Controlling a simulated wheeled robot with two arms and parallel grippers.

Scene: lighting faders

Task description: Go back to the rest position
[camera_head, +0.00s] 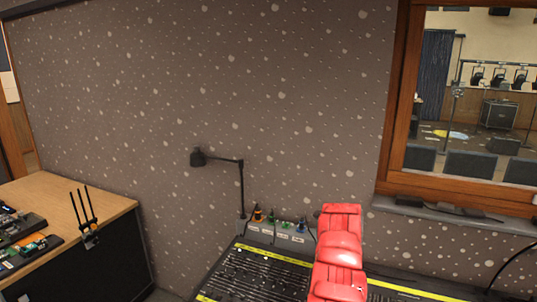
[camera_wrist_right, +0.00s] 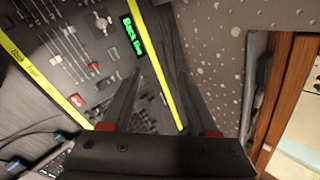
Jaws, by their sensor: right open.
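The lighting console (camera_head: 262,272), dark with fader rows and yellow edging strips, sits at the bottom of the head view. In the right wrist view it fills the left side, with faders (camera_wrist_right: 62,45), a red-capped fader (camera_wrist_right: 93,67) and a small display with green text (camera_wrist_right: 131,36). My right gripper (camera_wrist_right: 160,75) is open, its two dark fingers apart over the console and its yellow strip, with nothing between them. Whether the fingers touch the console cannot be told. My left gripper is not in view.
A wooden desk (camera_head: 95,195) with electronics and a black antenna device (camera_head: 88,228) stands at left. A black lamp (camera_head: 240,185) and coloured connectors (camera_head: 270,217) line the console's back. A wood-framed window (camera_head: 393,120) is at right. The speckled wall (camera_head: 160,90) is close behind.

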